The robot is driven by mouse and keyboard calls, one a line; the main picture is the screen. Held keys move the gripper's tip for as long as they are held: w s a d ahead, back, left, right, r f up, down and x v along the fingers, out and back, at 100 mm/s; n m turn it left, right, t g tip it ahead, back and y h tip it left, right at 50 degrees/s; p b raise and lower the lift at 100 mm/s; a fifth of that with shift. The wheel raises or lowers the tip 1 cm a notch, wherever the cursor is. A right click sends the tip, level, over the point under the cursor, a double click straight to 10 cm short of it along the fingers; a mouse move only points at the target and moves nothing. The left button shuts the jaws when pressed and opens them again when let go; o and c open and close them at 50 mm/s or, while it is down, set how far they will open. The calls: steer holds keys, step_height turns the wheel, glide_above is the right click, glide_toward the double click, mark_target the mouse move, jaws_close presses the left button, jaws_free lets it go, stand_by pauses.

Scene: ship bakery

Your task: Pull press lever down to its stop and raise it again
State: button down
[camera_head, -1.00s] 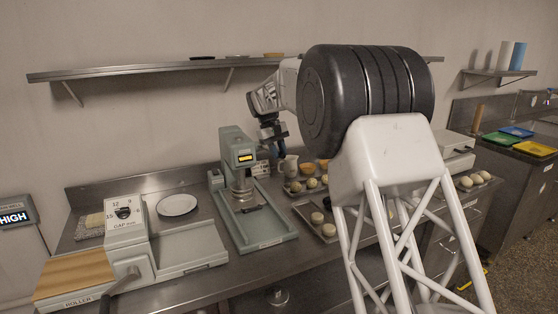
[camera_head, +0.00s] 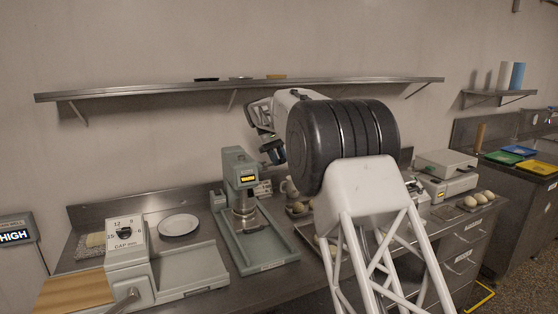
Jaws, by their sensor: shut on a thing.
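The press (camera_head: 240,168) is a grey-green machine with a small lit display on its head, and it stands on the steel counter. Its plunger (camera_head: 243,203) hangs over the long green base (camera_head: 266,254). My gripper (camera_head: 272,153) is just right of the press head, at about the height of its upper part. It is shut on the press lever, but the lever itself is too small and too covered by the gripper to make out. How far down the lever stands cannot be told.
A white-topped dough machine (camera_head: 124,236) and a white plate (camera_head: 179,225) are left of the press. A wall shelf (camera_head: 180,90) runs above my gripper. Buns (camera_head: 480,196) lie on the counter at right. My arm hides part of the counter.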

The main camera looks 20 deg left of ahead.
steer(key=c, duration=1)
jaws_free()
steer(key=shift+r, duration=0.2)
steer(key=shift+r, duration=1.35)
steer(key=shift+s+r, duration=0.1)
steer(key=shift+r, duration=0.15)
steer(key=s+d+r, duration=0.1)
steer(key=s+d, duration=0.7)
steer(key=s, duration=0.5)
steer(key=shift+s+d+r, duration=0.15)
steer(key=shift+s+r, duration=0.05)
steer(key=shift+s, duration=0.05)
